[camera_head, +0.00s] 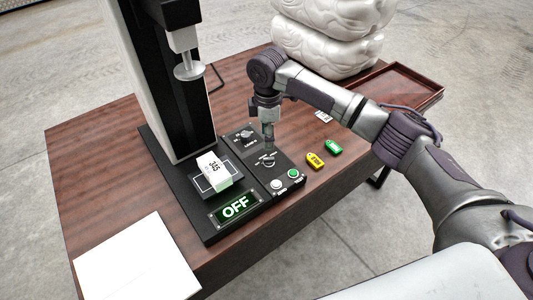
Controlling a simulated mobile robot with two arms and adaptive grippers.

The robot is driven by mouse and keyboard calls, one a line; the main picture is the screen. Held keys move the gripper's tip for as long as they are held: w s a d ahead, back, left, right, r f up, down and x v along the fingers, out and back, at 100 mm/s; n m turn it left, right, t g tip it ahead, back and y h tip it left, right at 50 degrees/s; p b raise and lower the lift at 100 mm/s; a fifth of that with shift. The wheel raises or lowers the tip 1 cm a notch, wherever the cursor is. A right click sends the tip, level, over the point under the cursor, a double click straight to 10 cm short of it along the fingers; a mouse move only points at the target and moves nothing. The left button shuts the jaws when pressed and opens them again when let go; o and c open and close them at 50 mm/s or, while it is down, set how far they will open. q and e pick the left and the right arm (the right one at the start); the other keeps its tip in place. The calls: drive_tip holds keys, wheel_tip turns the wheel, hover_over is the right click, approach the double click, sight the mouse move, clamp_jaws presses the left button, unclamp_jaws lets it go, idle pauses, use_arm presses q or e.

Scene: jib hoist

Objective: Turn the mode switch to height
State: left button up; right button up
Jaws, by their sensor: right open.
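The black tester base (213,236) stands on the table, with two rotary knobs on its panel. The lower knob (269,161) has small labels around it that are too small to read surely; the upper knob (246,136) sits further back. I cannot tell from the lettering which one is the mode switch. The display (236,207) reads OFF. My right gripper (268,137) is open and points down just above the lower knob; whether it touches the knob is unclear. My left gripper is out of view.
A white box (213,170) marked 345 sits on the tester's plate under the column's disc (190,71). A white button (277,184) and a green button (293,174) are at the panel's front. Yellow (315,161) and green (334,147) tags lie right. A tray (403,85) stands behind my arm.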

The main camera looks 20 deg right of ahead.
hover_over(267, 158)
wheel_tip(267, 158, down, 4)
drive_tip(key=shift+s+f, duration=0.1)
drive_tip(key=shift+f, duration=0.1)
wheel_tip(267, 158, down, 4)
drive_tip(key=shift+f, duration=0.8)
drive_tip(key=shift+c, duration=0.4)
clamp_jaws()
drive_tip(key=shift+p, duration=0.5)
drive_tip(key=shift+r+m+p, duration=0.15)
drive_tip(key=shift+m+p, duration=0.3)
drive_tip(key=shift+m, duration=0.05)
drive_tip(key=m+p, duration=0.3)
drive_tip(key=m, duration=0.1)
drive_tip(key=shift+p, duration=0.4)
drive_tip(key=m+p, duration=0.2)
drive_tip(key=m, duration=0.1)
drive_tip(key=shift+w+m, duration=0.2)
drive_tip(key=shift+m, duration=0.1)
use_arm(q)
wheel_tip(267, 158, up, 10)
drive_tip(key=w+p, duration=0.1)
drive_tip(key=p, duration=0.1)
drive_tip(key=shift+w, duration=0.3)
use_arm(e)
drive_tip(key=shift+d+m, duration=0.1)
drive_tip(key=shift+m, duration=1.4)
drive_tip(key=shift+w, duration=0.1)
